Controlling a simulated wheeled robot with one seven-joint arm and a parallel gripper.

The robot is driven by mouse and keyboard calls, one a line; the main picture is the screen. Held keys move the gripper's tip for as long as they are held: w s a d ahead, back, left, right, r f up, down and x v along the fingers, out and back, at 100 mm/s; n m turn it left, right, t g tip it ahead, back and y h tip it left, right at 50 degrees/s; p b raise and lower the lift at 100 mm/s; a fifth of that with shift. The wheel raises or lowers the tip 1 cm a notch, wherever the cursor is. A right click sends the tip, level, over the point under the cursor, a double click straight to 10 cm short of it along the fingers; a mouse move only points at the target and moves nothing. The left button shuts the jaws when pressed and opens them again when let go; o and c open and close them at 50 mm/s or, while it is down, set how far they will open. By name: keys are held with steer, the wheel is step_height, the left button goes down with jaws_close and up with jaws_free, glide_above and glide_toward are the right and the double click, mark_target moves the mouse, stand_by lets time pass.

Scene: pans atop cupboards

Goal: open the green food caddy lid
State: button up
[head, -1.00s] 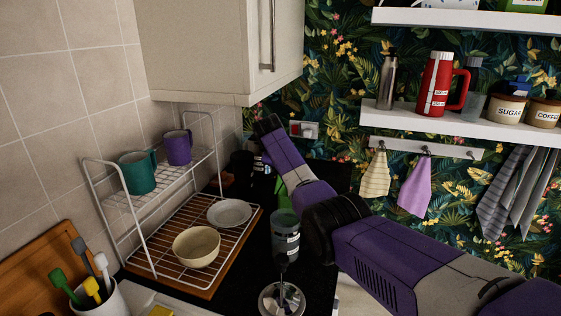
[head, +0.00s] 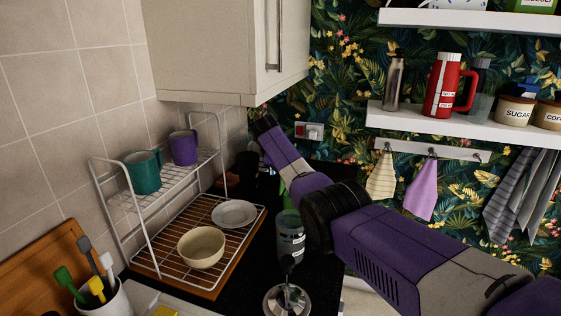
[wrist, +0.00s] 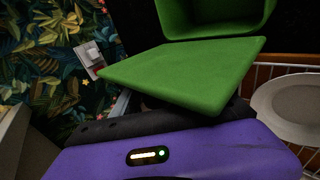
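The green caddy lid (wrist: 185,75) fills the middle of the wrist view as a tilted flat panel. It stands apart from the caddy's rim, on my gripper's side. The open mouth of the green food caddy (wrist: 215,30) shows behind it at the top, with part of the inside visible. My gripper (wrist: 180,118) is right against or just under the lid's near edge. Its fingertips are hidden by the lid, so contact and opening cannot be told. In the head view only a green sliver of the caddy (head: 283,187) shows behind my purple arm.
A white wire rack (head: 150,262) with a cream bowl (head: 201,247) and a plate (head: 234,213) stands left of my arm. A glass jar (head: 290,238) stands close below the arm. The cupboard (head: 205,50) hangs above. The plate also shows at right in the wrist view (wrist: 285,105).

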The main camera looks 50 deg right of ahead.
steer(key=shift+r, duration=0.15)
steer(key=v, duration=0.7)
steer(key=shift+s+a+b, duration=0.15)
steer(key=shift+a+b, duration=0.1)
steer(key=shift+b, duration=0.2)
steer(key=shift+r, duration=0.1)
stand_by(0.3)
